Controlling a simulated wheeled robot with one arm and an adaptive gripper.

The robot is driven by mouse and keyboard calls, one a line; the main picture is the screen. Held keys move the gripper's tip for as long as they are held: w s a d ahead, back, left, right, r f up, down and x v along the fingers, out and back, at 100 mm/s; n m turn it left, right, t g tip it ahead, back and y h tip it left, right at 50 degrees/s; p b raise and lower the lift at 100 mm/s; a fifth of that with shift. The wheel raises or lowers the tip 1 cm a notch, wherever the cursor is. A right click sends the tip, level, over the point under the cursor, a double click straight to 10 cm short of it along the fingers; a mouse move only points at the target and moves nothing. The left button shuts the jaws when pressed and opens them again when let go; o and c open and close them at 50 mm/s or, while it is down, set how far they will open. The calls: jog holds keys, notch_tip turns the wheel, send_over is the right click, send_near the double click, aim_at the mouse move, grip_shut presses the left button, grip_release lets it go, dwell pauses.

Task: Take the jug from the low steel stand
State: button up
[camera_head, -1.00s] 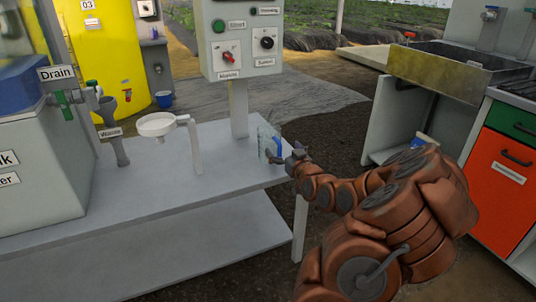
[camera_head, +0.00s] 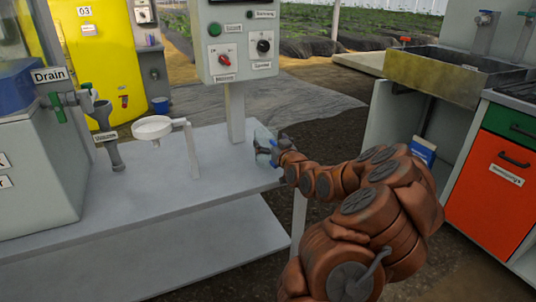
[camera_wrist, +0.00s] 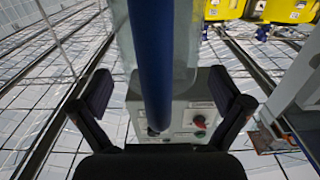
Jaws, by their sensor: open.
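The jug (camera_head: 262,148) is clear with a blue handle and stands upright near the right end of the grey stand (camera_head: 218,190), beside the control panel's post. My gripper (camera_head: 279,150) is at its handle side and partly covers the handle in the head view. In the wrist view the blue handle (camera_wrist: 155,70) runs between the two dark fingers of my gripper (camera_wrist: 160,90). The fingers are open, with a gap visible on both sides of the handle. The clear jug wall (camera_wrist: 186,45) shows behind the handle.
A control panel (camera_head: 237,40) on a post rises just behind the jug. A white funnel holder (camera_head: 153,128) and a grey waste funnel (camera_head: 107,135) stand farther left. A sink (camera_head: 440,75) and an orange-fronted cabinet (camera_head: 495,185) are at the right.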

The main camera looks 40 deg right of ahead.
jog(key=shift+w+d, duration=0.2)
jog(key=shift+w, duration=0.35)
jog(key=shift+c, duration=0.3)
jog(key=c, duration=1.4)
